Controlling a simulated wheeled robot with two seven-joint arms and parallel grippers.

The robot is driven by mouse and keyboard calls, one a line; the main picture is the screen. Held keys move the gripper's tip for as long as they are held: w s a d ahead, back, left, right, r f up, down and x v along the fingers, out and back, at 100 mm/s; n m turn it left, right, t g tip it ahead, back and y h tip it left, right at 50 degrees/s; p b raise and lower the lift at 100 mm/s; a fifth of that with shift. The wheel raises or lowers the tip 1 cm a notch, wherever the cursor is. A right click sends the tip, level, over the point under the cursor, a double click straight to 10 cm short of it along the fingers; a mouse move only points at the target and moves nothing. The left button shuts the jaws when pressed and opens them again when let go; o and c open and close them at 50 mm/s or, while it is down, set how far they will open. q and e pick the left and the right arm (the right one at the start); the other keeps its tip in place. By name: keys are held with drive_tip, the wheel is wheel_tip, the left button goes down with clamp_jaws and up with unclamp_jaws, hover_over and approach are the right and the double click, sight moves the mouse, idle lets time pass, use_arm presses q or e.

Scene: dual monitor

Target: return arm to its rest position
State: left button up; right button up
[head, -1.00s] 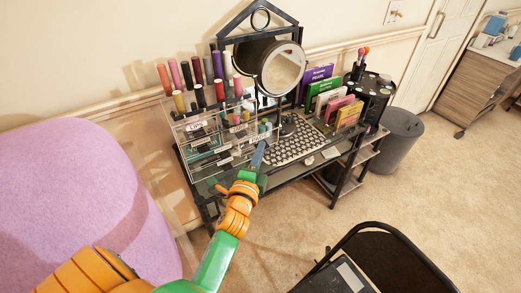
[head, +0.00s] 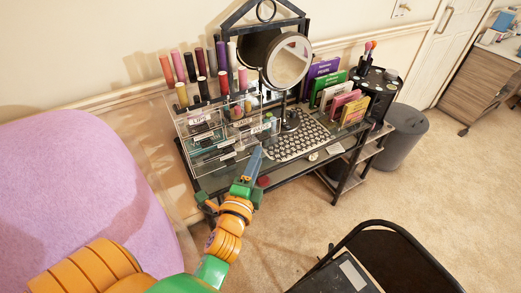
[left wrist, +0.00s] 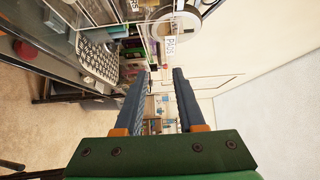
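My left arm reaches in from the lower left in the head view. Its gripper (head: 254,163) hovers in front of the clear makeup organizer (head: 205,157), near the desk's front edge. In the left wrist view the two blue-grey fingers (left wrist: 162,78) stand apart with nothing held between them. The gripper hides part of the organizer's lower right and the desk there. My right gripper is in neither view.
The desk holds a keyboard (head: 297,140), a round mirror (head: 290,61) and upright palettes (head: 330,93). A red round item (head: 263,181) sits by the gripper. A pink chair (head: 75,190) is left, a black chair (head: 375,250) lower right. Carpet between is clear.

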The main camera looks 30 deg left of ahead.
use_arm(q)
drive_tip(key=shift+s+d, duration=0.1)
drive_tip(key=shift+s, duration=0.4)
drive_tip(key=s+d+f+n+g+h, duration=0.2)
drive_tip(key=s+d+f+g, duration=0.1)
drive_tip(key=f, duration=0.7)
drive_tip(key=s+d+f+n+g+h, duration=0.1)
drive_tip(key=s+d+f+n+g, duration=0.15)
drive_tip(key=f, duration=0.75)
drive_tip(key=s+d+f+n+g+h, duration=0.2)
drive_tip(key=s+f+g, duration=0.1)
drive_tip(key=f, duration=0.7)
drive_tip(key=s+a+f+n+g, duration=0.2)
drive_tip(key=s+f, duration=0.4)
drive_tip(key=s, duration=0.5)
drive_tip(key=s+a+f+n+g, duration=0.2)
drive_tip(key=s+f+n+g, duration=0.2)
drive_tip(key=s, duration=0.8)
wheel_tip(320, 180, down, 2)
drive_tip(key=shift+s+f+g, duration=0.2)
drive_tip(key=shift+g, duration=0.75)
